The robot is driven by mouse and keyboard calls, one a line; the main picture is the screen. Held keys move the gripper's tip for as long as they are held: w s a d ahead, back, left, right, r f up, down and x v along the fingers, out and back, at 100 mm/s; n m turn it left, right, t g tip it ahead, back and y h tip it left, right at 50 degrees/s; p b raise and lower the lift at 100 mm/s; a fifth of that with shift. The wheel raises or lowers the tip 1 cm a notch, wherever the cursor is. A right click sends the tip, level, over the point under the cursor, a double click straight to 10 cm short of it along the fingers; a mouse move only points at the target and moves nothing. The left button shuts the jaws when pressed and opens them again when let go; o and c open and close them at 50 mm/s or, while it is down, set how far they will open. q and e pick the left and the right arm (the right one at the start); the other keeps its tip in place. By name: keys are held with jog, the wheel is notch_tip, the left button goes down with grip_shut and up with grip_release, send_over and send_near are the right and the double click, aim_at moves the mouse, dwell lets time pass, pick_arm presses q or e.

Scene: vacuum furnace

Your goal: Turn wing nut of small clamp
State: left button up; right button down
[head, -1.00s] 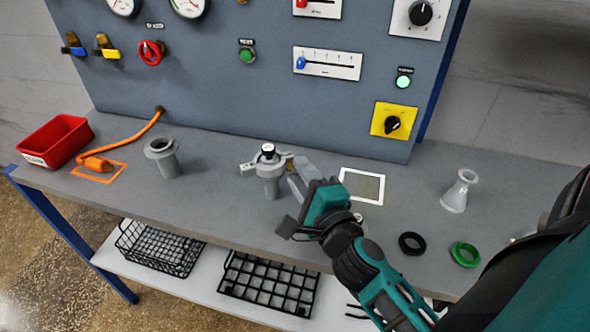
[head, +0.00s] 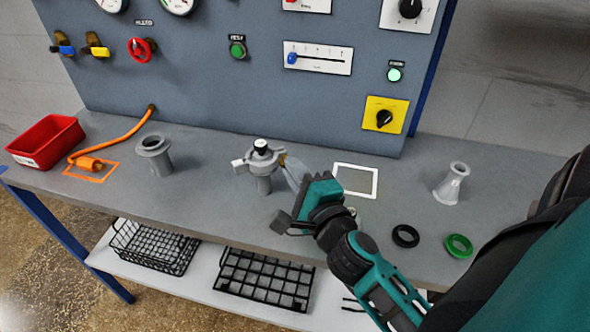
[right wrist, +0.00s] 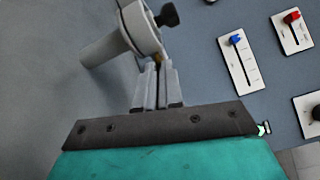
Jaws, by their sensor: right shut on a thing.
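The small clamp (head: 244,165) is a light grey ring with lugs around the top of a grey upright pipe (head: 264,186) on the bench. A black-topped part (head: 261,146) sits on it. The brass wing nut (head: 283,159) is on the clamp's right side, and a little of it shows in the right wrist view (right wrist: 158,60). My right gripper (head: 290,167) reaches it from the lower right. In the right wrist view its fingers (right wrist: 157,80) are close together around the wing nut, hiding most of it. My left gripper is out of view.
A flanged pipe (head: 155,153) and a red bin (head: 46,141) stand to the left. A conical grey fitting (head: 451,184), a black ring (head: 405,236) and a green ring (head: 459,246) are to the right. The control panel (head: 200,85) rises behind the bench.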

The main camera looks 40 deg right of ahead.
jog(key=m+p, duration=0.1)
jog(key=m, duration=0.5)
jog(key=shift+m, duration=0.4)
jog(key=m, duration=0.4)
jog(key=shift+m+p, duration=0.3)
jog(key=shift+p, duration=0.05)
jog(key=shift+m, duration=1.8)
jog(key=c, duration=1.3)
grip_release()
jog(key=shift+o, duration=0.2)
